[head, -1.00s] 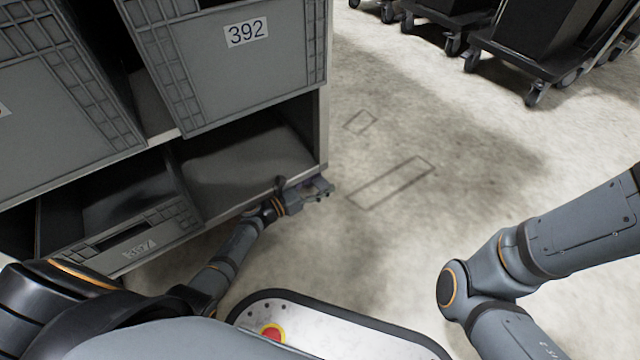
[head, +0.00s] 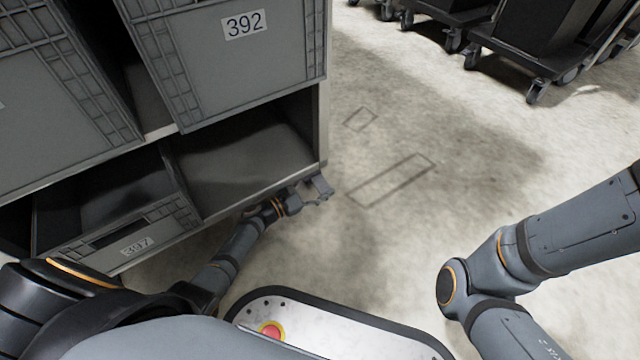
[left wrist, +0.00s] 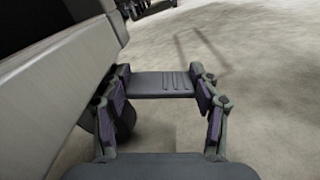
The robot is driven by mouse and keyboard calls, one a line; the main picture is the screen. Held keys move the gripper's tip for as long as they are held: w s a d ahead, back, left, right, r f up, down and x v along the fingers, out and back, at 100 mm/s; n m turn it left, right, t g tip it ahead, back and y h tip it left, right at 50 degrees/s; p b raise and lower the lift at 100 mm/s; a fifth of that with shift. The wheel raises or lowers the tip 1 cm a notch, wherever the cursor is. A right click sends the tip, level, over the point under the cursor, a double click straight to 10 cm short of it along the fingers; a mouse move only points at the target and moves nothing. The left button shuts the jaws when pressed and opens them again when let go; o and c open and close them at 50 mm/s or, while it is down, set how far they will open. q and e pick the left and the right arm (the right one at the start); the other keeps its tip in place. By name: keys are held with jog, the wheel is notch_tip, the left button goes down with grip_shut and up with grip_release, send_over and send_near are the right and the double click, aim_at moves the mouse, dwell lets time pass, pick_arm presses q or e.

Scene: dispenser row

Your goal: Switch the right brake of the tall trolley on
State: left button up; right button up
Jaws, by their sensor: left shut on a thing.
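The tall trolley (head: 245,155) stands at the left in the head view, with grey bins on its shelves. Its right brake is a flat grey ribbed pedal (left wrist: 165,84) sticking out below the trolley's lower edge in the left wrist view. My left gripper (head: 316,189) is at the trolley's lower right corner. It is shut on the pedal, with one finger at each side. A dark wheel (left wrist: 122,122) is partly hidden behind the left finger. I cannot tell the pedal's tilt. My right arm is in the head view, but its gripper is out of frame.
Bin 392 (head: 215,65) overhangs the lower shelf, and bin 397 (head: 165,222) is below left. Dark wheeled carts (head: 530,55) stand at the top right. The concrete floor (head: 400,240) between is clear, with faint marked rectangles.

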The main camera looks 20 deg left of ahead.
dwell(0.3)
pick_arm(q)
jog(key=o, duration=0.9)
jog(key=shift+s+a, duration=0.1)
jog(key=shift+s, duration=0.05)
jog(key=v, duration=1.1)
jog(key=shift+s+a, duration=0.3)
jog(key=shift+f, duration=0.1)
